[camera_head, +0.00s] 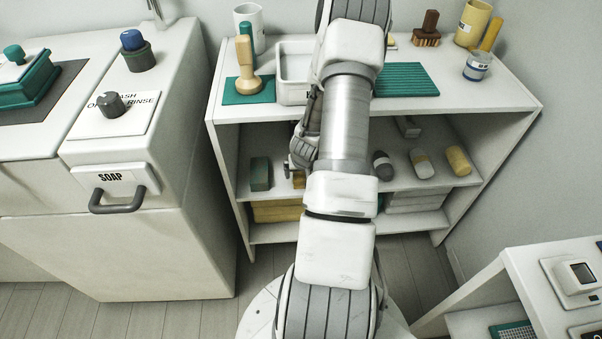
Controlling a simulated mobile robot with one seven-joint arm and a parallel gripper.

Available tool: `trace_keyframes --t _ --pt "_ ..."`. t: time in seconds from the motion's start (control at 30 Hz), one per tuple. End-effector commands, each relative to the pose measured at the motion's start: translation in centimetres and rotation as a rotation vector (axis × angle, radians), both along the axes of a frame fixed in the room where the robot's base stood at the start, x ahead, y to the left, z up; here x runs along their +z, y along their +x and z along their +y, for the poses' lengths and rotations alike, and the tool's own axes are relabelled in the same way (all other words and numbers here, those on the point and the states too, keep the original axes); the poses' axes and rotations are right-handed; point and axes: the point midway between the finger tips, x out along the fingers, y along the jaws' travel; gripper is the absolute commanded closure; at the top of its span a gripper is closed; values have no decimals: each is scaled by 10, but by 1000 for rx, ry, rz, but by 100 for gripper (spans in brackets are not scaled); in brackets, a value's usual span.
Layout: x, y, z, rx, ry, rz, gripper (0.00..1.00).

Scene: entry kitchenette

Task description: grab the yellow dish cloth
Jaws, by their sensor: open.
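The likeliest yellow dish cloth is a flat, folded-looking yellow stack (275,214) on the lowest shelf, left of my arm; I cannot tell whether it is one cloth or several. A small yellowish patch (298,180) also shows on the middle shelf, close below my gripper, mostly hidden. My gripper (294,164) is open, at the front of the middle shelf, partly hidden behind my own arm. It sits above the yellow stack and apart from it. Whether anything is between the jaws is hard to see.
The white shelf unit (225,110) has a green block (260,173) left of my gripper and several rolls, one yellow (457,160), at right. A white bin (293,92) stands on top. A counter with a SOAP drawer (115,182) is left; a low table (530,290) is front right.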

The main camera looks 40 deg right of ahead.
Motion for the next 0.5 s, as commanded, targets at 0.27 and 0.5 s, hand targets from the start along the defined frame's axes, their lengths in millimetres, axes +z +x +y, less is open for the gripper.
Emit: trace_keyframes --t 0.27,0.5 --pt "-31 10 -8 0 1 1 0" --pt "-30 10 -8 0 0 0 4"
